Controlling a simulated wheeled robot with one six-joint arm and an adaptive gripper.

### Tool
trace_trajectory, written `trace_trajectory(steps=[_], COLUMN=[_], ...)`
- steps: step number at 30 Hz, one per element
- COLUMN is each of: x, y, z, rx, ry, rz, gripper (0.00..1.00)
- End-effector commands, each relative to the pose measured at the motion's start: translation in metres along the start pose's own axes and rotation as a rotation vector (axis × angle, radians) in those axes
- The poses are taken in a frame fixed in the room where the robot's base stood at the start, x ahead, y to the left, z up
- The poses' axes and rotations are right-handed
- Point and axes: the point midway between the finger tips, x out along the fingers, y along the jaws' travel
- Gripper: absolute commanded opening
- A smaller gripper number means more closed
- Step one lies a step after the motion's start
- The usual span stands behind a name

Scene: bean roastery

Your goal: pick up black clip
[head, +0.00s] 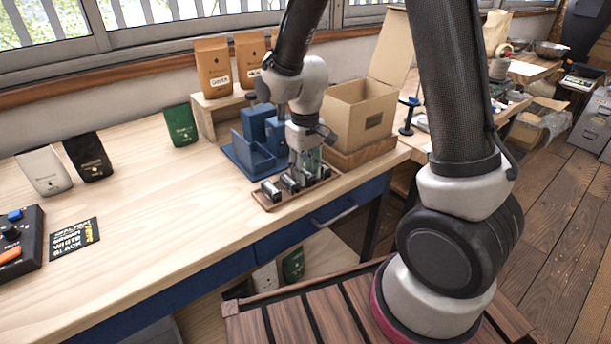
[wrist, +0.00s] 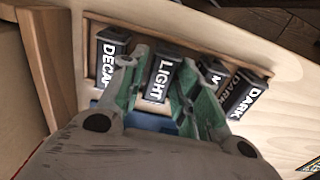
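Several dark grey pieces with white lettering lie in a shallow wooden tray (head: 325,187). None can be told for certain as the black clip. In the wrist view they are a DECAF piece (wrist: 110,58), a LIGHT piece (wrist: 160,75), a partly hidden piece starting with M (wrist: 211,73) and a DARK piece (wrist: 243,95). My gripper (wrist: 158,85) points down at the tray with its green fingers apart, one on each side of the LIGHT piece. A gap shows on the left; contact on the right is unclear.
A blue holder (head: 250,150) stands just behind the tray. An open cardboard box (head: 358,115) is at the right. The table's middle is clear.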

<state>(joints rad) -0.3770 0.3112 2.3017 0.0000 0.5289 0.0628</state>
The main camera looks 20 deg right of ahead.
Motion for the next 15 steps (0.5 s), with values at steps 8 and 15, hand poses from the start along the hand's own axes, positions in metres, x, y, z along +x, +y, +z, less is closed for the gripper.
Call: trace_trajectory(steps=[8, 15], x=[0.0055, 0.0053], y=[0.0002, 0.0002], z=[0.0003, 0.0003], rx=[0.000, 0.000], ry=[0.000, 0.000], rz=[0.000, 0.000], gripper=[0.32, 0.10])
